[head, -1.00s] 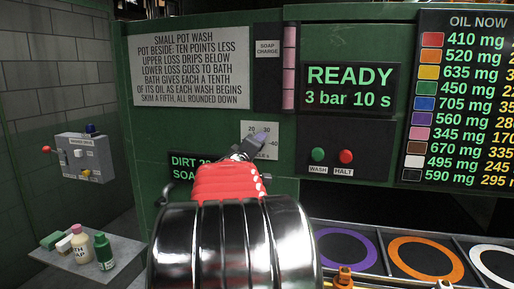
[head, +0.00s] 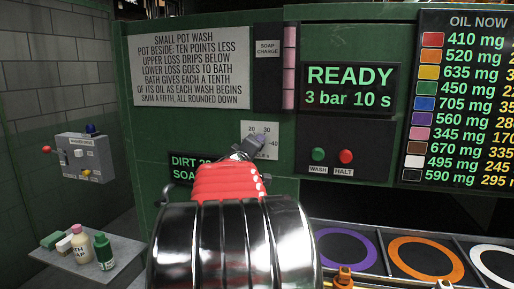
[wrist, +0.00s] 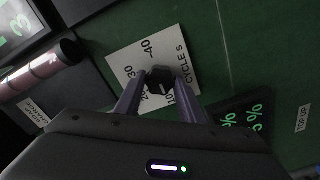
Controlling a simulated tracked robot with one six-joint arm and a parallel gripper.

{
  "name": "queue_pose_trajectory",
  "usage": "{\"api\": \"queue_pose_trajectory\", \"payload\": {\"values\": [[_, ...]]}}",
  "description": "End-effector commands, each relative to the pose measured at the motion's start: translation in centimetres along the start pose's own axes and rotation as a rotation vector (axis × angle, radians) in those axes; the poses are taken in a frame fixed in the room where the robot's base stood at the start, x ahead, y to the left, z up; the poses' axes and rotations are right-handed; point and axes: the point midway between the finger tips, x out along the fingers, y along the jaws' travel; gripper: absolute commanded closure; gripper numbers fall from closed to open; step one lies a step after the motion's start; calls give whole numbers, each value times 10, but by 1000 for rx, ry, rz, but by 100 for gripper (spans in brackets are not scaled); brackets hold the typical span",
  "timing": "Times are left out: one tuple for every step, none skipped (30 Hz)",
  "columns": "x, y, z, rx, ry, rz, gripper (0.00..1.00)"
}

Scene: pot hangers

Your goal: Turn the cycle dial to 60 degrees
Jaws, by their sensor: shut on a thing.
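The cycle dial (wrist: 160,79) is a dark knob on a white scale plate in the wrist view. The plate (wrist: 137,58) reads CYCLES, with 20, 30 and 40 legible around the knob. My gripper (wrist: 159,86) has one finger on each side of the knob and is shut on it. In the head view the top of the plate (head: 264,128) shows above my gripper (head: 249,146), which hides the dial there. The direction of the dial's pointer cannot be made out.
A display reading READY (head: 350,88) and the green wash button (head: 318,154) and red halt button (head: 346,156) are to the right. A lower display (head: 190,168) is partly hidden by my arm. Bottles (head: 104,252) stand on a shelf at the left.

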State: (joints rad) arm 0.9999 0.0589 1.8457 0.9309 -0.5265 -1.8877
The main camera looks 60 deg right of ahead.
Motion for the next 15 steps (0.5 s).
{"api": "queue_pose_trajectory", "payload": {"values": [[0, 0, 0, 23, 0, -1, 91], [0, 0, 0, 41, 0, -1, 91], [0, 0, 0, 70, 0, -1, 91], [0, 0, 0, 94, 0, -1, 91], [0, 0, 0, 118, 0, -1, 91], [0, 0, 0, 151, 0, -1, 91], [0, 0, 0, 174, 0, -1, 91], [0, 0, 0, 198, 0, -1, 91], [0, 0, 0, 230, 0, -1, 91], [0, 0, 0, 254, 0, -1, 91], [0, 0, 0, 278, 0, -1, 91], [0, -1, 0, 310, 0, -1, 91], [0, -1, 0, 334, 0, -1, 91], [0, -1, 0, 357, 0, -1, 91], [0, -1, 0, 389, 0, -1, 91]]}}
